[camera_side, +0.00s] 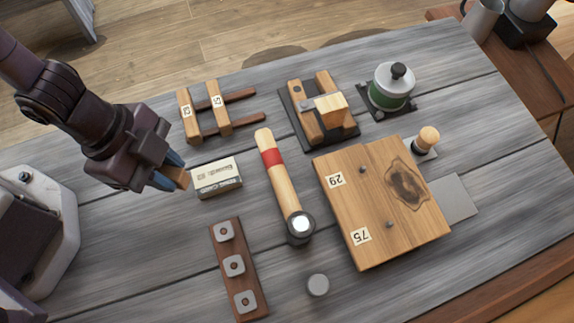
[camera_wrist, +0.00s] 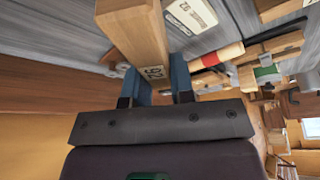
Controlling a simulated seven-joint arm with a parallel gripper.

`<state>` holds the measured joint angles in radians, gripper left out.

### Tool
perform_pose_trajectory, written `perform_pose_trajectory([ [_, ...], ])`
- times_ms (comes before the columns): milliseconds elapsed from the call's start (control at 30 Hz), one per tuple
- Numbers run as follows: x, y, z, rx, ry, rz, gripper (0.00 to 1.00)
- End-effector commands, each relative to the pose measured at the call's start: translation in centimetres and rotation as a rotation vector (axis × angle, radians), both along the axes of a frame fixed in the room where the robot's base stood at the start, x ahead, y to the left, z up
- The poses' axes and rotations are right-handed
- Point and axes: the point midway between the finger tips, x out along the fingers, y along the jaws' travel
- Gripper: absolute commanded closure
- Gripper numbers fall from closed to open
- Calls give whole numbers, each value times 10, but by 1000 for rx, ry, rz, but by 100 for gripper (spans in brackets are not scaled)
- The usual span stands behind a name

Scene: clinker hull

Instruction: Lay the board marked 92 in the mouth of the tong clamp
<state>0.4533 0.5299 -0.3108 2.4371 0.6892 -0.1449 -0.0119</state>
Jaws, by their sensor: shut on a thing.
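My gripper (camera_side: 172,176) is shut on a wooden board (camera_side: 183,180) at the left of the side view, next to the white box. In the wrist view the board (camera_wrist: 137,38) runs away from between the fingers of my gripper (camera_wrist: 159,82). Its white label is turned and partly hidden, so I cannot read the number surely. What looks like the tong clamp (camera_side: 299,112) stands at the back middle, with two wooden arms on a dark base and a pale block across one side. It is well apart from my gripper.
A rack with two labelled wooden bars (camera_side: 218,108) stands behind the white box (camera_side: 217,177). A red-banded stick tool (camera_side: 278,180) lies mid-table. A large wooden board (camera_side: 390,215) lies at right. A green pot (camera_side: 388,95) is at the back. A dark strip with plates (camera_side: 236,285) lies in front.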

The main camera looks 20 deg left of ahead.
Motion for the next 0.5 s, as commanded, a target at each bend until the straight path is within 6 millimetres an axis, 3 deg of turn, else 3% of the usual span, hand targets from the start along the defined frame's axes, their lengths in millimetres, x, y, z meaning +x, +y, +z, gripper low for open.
perform_pose_trajectory([
  [100,-27,-19,-3,-2,2,-215,100],
  [200,-41,-28,-3,-3,1,-337,100],
  [500,-50,-36,-1,-1,1,-530,100],
])
